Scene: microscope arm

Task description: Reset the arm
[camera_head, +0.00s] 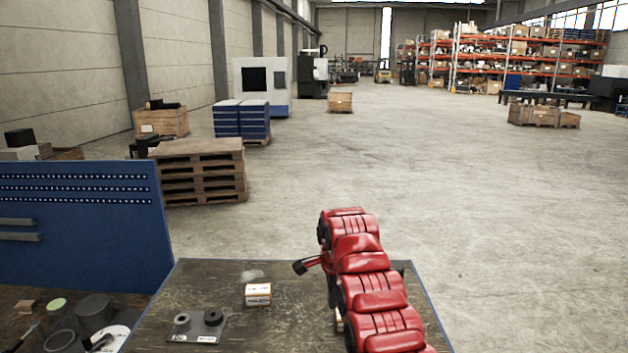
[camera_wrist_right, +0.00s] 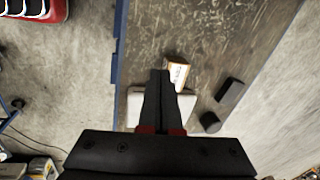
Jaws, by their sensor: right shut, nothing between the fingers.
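My right arm shows in the head view as a chain of red links (camera_head: 362,262) rising from the lower right over the workbench (camera_head: 300,325). Its gripper is mostly hidden behind these links there. In the right wrist view my right gripper (camera_wrist_right: 160,74) is shut and empty, with its black fingers together above the bench top (camera_wrist_right: 220,35). A small white and orange box (camera_wrist_right: 178,73) lies beside the fingertips. I cannot make out a microscope arm clearly in either view. My left gripper is not in view.
On the bench in the head view stand a small labelled box (camera_head: 257,294) and a grey plate with dark round parts (camera_head: 197,326). A blue panel (camera_head: 85,220) stands at the left. Pallets (camera_head: 200,170) stand beyond. Open floor (camera_head: 470,220) lies right.

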